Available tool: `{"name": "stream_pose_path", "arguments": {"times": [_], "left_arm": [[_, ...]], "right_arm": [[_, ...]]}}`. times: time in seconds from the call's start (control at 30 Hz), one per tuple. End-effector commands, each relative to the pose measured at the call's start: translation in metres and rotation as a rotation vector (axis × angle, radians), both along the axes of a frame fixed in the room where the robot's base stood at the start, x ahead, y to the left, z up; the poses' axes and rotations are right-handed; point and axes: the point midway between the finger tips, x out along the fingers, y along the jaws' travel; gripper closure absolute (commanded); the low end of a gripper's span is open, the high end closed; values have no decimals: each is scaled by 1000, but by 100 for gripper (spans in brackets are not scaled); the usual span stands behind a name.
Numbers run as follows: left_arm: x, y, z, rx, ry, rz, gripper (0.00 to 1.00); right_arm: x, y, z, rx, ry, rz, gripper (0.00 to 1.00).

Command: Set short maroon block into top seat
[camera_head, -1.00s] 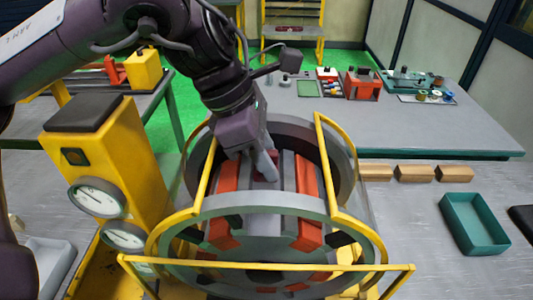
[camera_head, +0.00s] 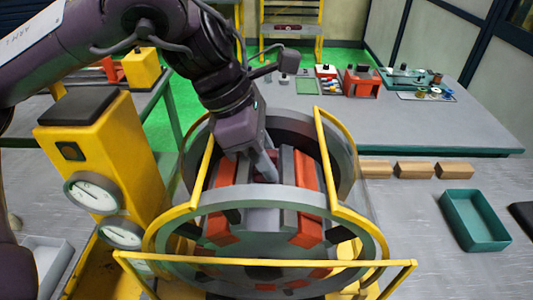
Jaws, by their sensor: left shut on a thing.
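The stator (camera_head: 262,205) is a large grey ring on its side inside a yellow frame. Orange-red blocks (camera_head: 220,230) and (camera_head: 305,228) line its seats on either side of the top. The top seat is the grey channel (camera_head: 263,197) between them. My left gripper (camera_head: 264,170) reaches down from the upper left into the ring over this channel. It is shut on the short maroon block, which its fingers and the ring almost wholly hide. I cannot tell whether the block touches the seat. My right gripper is not in view.
Yellow frame bars (camera_head: 265,263) surround the ring. A yellow post with gauges (camera_head: 95,193) stands close on the left. A grey table (camera_head: 440,125) with parts is behind right. A green tray (camera_head: 474,222) and wooden blocks (camera_head: 414,170) lie on the right.

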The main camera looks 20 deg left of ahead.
Motion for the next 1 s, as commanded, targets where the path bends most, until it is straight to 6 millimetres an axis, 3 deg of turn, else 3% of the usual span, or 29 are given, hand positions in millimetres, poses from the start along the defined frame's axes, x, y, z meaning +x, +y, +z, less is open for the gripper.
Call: {"name": "stream_pose_path", "arguments": {"times": [0.13,0.17,0.33,0.67,1.0], "left_arm": [[0,0,-3,-1,-1,-1,100],[0,0,-3,-1,-2,0,71],[0,0,-3,0,0,-1,48],[0,1,-1,1,0,0,48],[-4,18,41,1,-6,2,48]], "right_arm": [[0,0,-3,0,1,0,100],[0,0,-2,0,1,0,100],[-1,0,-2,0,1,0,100],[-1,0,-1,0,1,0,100],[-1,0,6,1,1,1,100]]}}
